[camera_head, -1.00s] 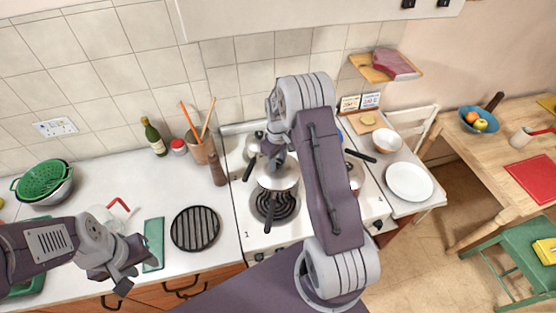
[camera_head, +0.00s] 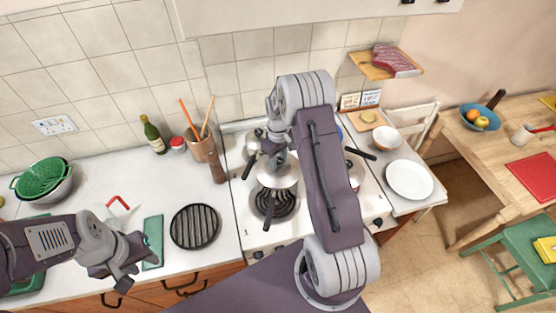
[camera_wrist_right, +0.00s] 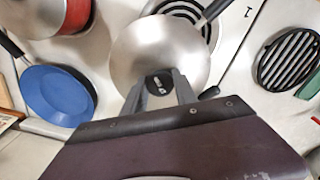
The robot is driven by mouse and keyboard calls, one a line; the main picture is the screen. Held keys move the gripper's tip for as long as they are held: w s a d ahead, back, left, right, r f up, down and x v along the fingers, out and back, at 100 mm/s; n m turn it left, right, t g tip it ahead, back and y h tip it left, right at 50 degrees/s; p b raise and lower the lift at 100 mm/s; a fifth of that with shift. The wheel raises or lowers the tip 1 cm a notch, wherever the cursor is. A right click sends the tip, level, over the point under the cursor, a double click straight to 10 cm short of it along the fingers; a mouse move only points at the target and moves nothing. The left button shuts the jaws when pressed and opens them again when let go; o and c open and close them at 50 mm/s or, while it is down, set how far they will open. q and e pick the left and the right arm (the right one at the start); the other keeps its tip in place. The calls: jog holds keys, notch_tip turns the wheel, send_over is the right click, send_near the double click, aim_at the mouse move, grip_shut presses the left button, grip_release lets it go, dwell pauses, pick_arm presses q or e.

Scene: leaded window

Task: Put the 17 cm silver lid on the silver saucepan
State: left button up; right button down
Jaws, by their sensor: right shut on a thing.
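My right gripper (camera_wrist_right: 160,88) is shut on the dark knob of the silver lid (camera_wrist_right: 150,48). In the head view the silver lid (camera_head: 277,176) is level over the front-left burner, below my right gripper (camera_head: 279,158). A black handle (camera_head: 268,208) of the silver saucepan points toward the front from under the lid; it also shows in the wrist view (camera_wrist_right: 214,10). The lid hides the saucepan's body and rim, so I cannot tell whether they touch. My left gripper (camera_head: 132,264) is empty and open over the front of the left counter.
A small pot with a dark handle (camera_head: 249,166) stands behind on the hob. A red pan (camera_wrist_right: 50,20) and a blue pan (camera_wrist_right: 55,97) stand on the other side. A black grill plate (camera_head: 195,227) lies on the left counter. My right arm hides part of the hob.

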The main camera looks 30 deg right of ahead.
jog(key=shift+a, duration=0.15)
jog(key=shift+f+b, duration=0.3)
jog(key=shift+f, duration=0.2)
dwell(0.9)
dwell(0.3)
jog(key=shift+c, duration=1.6)
grip_release()
jog(key=shift+r+p, duration=2.8)
jog(key=shift+r, duration=0.75)
jog(key=shift+f, duration=0.1)
